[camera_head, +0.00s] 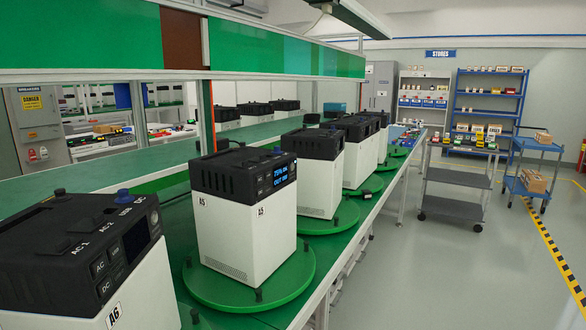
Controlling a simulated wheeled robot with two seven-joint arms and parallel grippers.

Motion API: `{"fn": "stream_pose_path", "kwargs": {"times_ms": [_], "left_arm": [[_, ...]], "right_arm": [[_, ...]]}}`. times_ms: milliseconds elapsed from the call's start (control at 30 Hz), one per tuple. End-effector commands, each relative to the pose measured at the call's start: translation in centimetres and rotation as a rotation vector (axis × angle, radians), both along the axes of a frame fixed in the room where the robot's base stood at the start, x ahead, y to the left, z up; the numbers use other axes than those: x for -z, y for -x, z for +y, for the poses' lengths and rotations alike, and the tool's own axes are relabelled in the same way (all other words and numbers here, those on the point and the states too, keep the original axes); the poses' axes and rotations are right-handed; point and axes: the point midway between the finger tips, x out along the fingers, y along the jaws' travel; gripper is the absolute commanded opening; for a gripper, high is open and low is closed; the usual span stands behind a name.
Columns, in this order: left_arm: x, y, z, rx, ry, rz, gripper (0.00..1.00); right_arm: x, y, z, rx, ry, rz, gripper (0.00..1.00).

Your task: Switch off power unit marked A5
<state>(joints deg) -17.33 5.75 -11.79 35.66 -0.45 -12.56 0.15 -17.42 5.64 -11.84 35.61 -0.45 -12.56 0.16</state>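The power unit marked A5 (230,232) is a white box with a black top, standing upright on a green round turntable (280,290) in the middle of the view. Its small display (280,176) is lit with blue text, too small to read with certainty. Buttons show on the black panel beside the display. The unit marked A6 (75,265) stands at the near left, with a dark display and a blue knob. Neither of my grippers is in view.
More units (312,190) stand on turntables along the green bench, going back. A grey cart (455,207) and a blue trolley (530,190) stand to the right. A green overhead panel (80,38) spans the bench.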

Motion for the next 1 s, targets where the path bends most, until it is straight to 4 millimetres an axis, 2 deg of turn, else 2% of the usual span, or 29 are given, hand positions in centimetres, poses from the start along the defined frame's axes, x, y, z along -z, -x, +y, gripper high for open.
{"fn": "stream_pose_path", "kwargs": {"times_ms": [33, 133, 167, 1000], "left_arm": [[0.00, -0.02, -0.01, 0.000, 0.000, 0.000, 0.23], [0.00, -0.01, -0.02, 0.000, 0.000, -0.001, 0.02], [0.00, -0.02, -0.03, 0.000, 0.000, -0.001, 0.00], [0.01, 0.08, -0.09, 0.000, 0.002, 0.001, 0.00]], "right_arm": [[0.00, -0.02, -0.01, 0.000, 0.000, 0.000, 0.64], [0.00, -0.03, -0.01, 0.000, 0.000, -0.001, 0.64], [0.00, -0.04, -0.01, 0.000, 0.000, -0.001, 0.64], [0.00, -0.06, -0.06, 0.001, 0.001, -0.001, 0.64]]}}
